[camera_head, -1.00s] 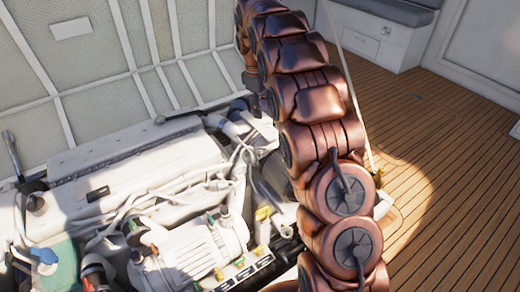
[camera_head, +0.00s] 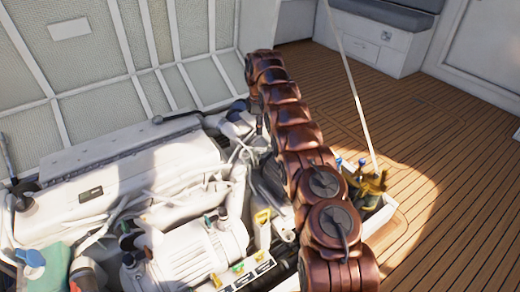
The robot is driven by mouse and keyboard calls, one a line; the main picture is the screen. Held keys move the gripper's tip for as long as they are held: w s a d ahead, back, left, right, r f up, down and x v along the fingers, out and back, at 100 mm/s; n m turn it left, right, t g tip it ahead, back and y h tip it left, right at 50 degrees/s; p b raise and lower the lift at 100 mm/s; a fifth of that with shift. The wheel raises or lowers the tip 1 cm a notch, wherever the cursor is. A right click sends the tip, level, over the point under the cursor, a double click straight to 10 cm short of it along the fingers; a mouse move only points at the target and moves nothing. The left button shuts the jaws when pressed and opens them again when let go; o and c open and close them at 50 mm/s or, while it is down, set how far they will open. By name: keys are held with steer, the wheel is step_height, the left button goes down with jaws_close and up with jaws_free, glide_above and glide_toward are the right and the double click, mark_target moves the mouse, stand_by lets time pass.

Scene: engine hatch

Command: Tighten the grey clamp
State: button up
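I cannot pick out the grey clamp among the crowded engine parts. The white engine (camera_head: 140,175) fills the left and middle of the head view. My reddish-brown arm rises from the bottom right and bends away toward the far side of the engine. Its far end is at the upper middle, above dark hoses (camera_head: 238,118). My gripper does not show; it seems hidden behind the arm or the engine parts. The arm also covers the engine's right side.
A brass fitting with blue handles (camera_head: 370,185) stands right of my arm, near a pale strut (camera_head: 350,75). A raised, ribbed hatch panel (camera_head: 110,70) stands behind the engine. Wooden decking (camera_head: 450,180) on the right is clear. A white locker (camera_head: 375,40) stands at the back.

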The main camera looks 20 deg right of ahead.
mark_target(260, 152)
steer(key=f, duration=0.2)
steer(key=w+f, duration=0.1)
steer(key=shift+d+f+n+b, duration=0.15)
steer(key=shift+d+n+b, duration=0.15)
steer(key=shift+n, duration=0.1)
steer(key=shift+f, duration=3.95)
jaws_close()
